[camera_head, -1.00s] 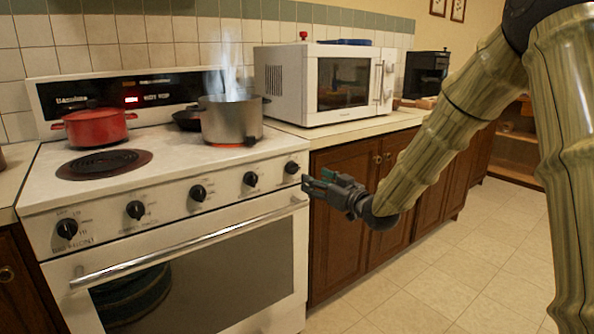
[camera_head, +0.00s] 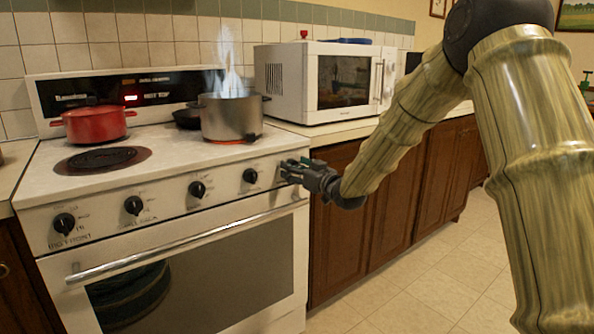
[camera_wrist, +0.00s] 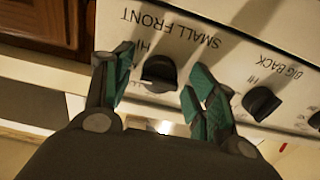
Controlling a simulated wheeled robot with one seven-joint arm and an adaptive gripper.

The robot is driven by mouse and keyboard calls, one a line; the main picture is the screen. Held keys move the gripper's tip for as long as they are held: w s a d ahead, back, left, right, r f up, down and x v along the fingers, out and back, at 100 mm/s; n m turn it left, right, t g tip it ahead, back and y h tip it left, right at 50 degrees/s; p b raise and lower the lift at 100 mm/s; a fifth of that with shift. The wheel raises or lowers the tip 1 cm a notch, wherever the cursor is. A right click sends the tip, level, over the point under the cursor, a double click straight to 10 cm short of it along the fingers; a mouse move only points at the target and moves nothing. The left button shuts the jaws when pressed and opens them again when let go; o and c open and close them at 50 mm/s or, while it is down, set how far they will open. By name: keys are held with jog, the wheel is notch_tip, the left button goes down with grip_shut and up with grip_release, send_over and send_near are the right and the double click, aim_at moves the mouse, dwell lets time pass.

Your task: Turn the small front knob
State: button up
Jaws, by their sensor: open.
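The small front knob (camera_wrist: 159,72) is black and sits under the "SMALL FRONT" label in the wrist view, which is upside down there. My gripper (camera_wrist: 157,84) is open, with one teal-padded finger on each side of the knob. I cannot tell whether the fingers touch it. In the head view my gripper (camera_head: 287,170) is at the right end of the stove's front panel and hides this knob.
The big back knob (camera_wrist: 262,103) is close beside one finger. A steaming steel pot (camera_head: 231,117) stands on a glowing burner above. A red pot (camera_head: 95,125) is at the left. The oven handle (camera_head: 185,243) runs below the knobs.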

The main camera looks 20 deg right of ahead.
jog(key=c, duration=1)
jog(key=shift+n+p, duration=0.3)
jog(key=shift+p, duration=0.1)
jog(key=shift+c, duration=0.2)
jog(key=shift+d, duration=0.1)
jog(key=o, duration=1)
jog(key=shift+o, duration=0.2)
jog(key=v, duration=1.2)
